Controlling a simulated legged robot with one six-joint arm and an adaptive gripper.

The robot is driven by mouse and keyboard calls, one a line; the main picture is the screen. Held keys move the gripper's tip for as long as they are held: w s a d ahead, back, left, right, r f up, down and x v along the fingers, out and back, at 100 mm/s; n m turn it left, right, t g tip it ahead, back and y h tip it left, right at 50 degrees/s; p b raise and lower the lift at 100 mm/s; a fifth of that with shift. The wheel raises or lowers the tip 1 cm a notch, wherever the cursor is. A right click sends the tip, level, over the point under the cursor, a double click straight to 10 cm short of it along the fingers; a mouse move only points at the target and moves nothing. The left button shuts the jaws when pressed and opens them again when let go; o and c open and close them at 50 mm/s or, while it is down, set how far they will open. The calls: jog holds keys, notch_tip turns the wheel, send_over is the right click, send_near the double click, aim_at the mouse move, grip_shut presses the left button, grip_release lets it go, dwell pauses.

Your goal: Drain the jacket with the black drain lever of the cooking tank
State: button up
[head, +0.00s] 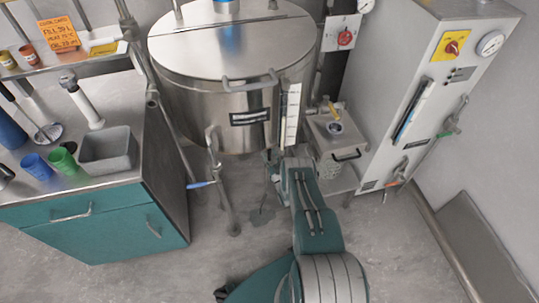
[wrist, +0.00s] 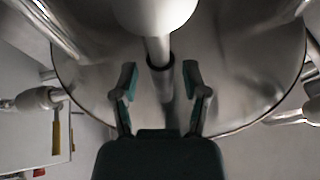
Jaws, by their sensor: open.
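The cooking tank (head: 215,110) is a large steel drum with a lidded top, at the upper middle of the head view. In the wrist view, the curved steel surface of the tank (wrist: 95,90) fills much of the background. My gripper (wrist: 160,82) is open, its two teal fingers apart with nothing held between them. A pale pipe (wrist: 157,48) with a dark ring at its end lies just beyond the fingertips. In the head view my gripper (head: 272,163) is low by the tank's front right, partly hidden. I cannot make out the black drain lever for certain.
A blue-handled valve (head: 201,184) hangs on the pipe left of my arm. A steel box (head: 335,135) with a yellow lever (head: 333,110) and a grey cabinet (head: 425,80) stand right. A teal counter (head: 100,225) stands left. The floor (head: 420,265) at front right is clear.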

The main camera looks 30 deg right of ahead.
jog(key=v, duration=1.2)
